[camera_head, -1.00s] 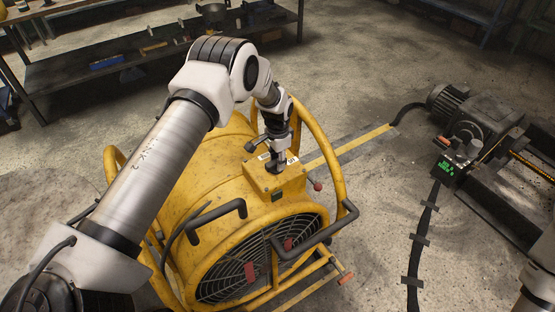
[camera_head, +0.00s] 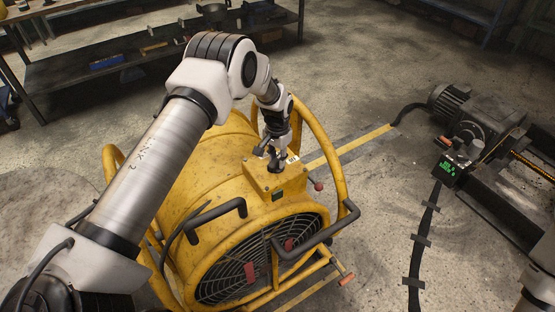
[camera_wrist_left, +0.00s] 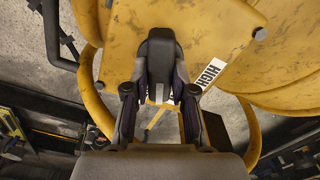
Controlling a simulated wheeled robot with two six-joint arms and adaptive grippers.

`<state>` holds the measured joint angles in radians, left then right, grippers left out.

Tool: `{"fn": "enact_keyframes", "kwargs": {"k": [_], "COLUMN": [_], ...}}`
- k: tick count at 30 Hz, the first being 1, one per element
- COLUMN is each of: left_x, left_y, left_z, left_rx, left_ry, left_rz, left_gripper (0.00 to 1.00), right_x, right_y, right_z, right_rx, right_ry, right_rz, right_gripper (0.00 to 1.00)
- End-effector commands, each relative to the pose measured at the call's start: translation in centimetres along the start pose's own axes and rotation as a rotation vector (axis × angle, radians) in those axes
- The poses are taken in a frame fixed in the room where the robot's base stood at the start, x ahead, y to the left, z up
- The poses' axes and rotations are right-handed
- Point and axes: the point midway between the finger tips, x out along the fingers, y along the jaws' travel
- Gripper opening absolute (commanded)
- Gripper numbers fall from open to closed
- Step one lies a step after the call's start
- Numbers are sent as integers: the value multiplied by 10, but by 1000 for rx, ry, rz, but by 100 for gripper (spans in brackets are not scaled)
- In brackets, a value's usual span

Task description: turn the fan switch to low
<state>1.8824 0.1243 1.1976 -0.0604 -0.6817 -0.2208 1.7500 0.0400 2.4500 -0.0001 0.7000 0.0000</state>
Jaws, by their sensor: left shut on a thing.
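The yellow fan (camera_head: 215,165) stands on the floor in the middle of the head view, with a yellow control box (camera_head: 262,183) on top. My left gripper (camera_head: 275,160) reaches down onto this box from above. In the left wrist view, my left gripper (camera_wrist_left: 160,98) is shut on the dark fan switch (camera_wrist_left: 161,58), whose handle shows between the fingers. A white label reading HIGH (camera_wrist_left: 208,74) lies just right of the switch there. The gripper hides much of the switch in the head view, and I see no LOW label. My right gripper is out of view.
Yellow tube bars (camera_head: 328,150) curve around the fan close to my left wrist. A dark shelf (camera_head: 150,62) stands at the back left. Floor between is mostly clear.

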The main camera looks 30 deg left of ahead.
Motion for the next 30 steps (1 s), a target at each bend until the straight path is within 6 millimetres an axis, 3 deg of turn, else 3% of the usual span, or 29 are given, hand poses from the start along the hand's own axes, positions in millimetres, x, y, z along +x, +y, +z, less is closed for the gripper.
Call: {"fn": "enact_keyframes", "kwargs": {"k": [15, 30], "left_x": [4, 4], "left_y": [-1, -1], "left_z": [3, 4], "left_rx": [-345, -404], "left_ry": [-7, -9], "left_rz": [1, 1], "left_gripper": [0, 0], "right_x": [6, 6], "right_y": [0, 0], "right_z": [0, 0], "right_rx": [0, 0], "right_ry": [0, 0], "right_rz": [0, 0], "right_gripper": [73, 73]}}
